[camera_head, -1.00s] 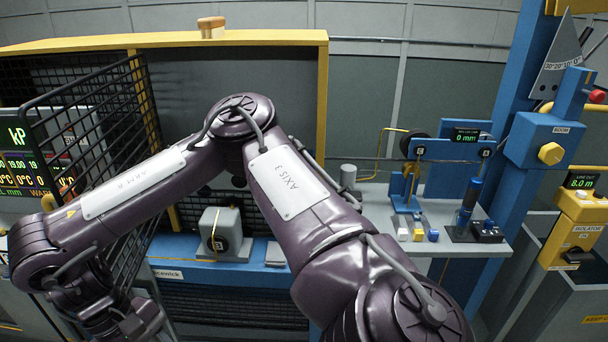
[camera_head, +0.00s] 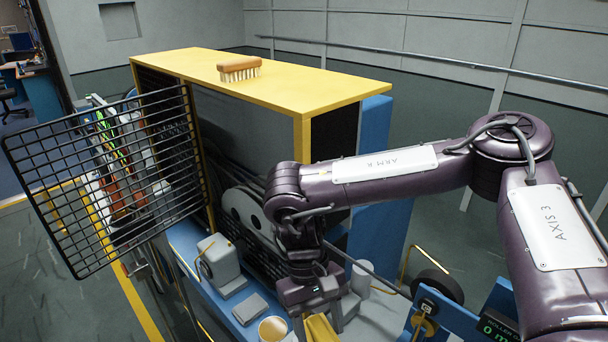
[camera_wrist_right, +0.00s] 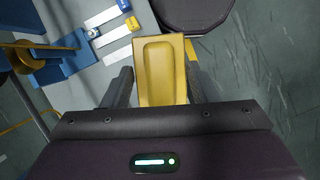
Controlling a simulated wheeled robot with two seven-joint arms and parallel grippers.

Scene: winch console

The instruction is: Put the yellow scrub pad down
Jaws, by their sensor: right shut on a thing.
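My right gripper (camera_head: 318,322) hangs low in the middle of the head view. It is shut on the yellow scrub pad (camera_head: 322,329), whose lower part is cut off by the picture's bottom edge. In the right wrist view, the yellow pad (camera_wrist_right: 165,75) sits between the two dark fingers of the right gripper (camera_wrist_right: 159,78). It shows a long recessed face and extends past the fingertips. From these views I cannot tell whether the pad touches anything below. My left gripper is not in view.
A wooden brush (camera_head: 239,68) lies on the yellow cabinet top (camera_head: 300,86). A black mesh door (camera_head: 100,180) stands open at left. A grey block (camera_head: 220,265), a flat grey piece (camera_head: 250,309) and a round tan-topped item (camera_head: 272,329) are on the blue ledge, left of the gripper.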

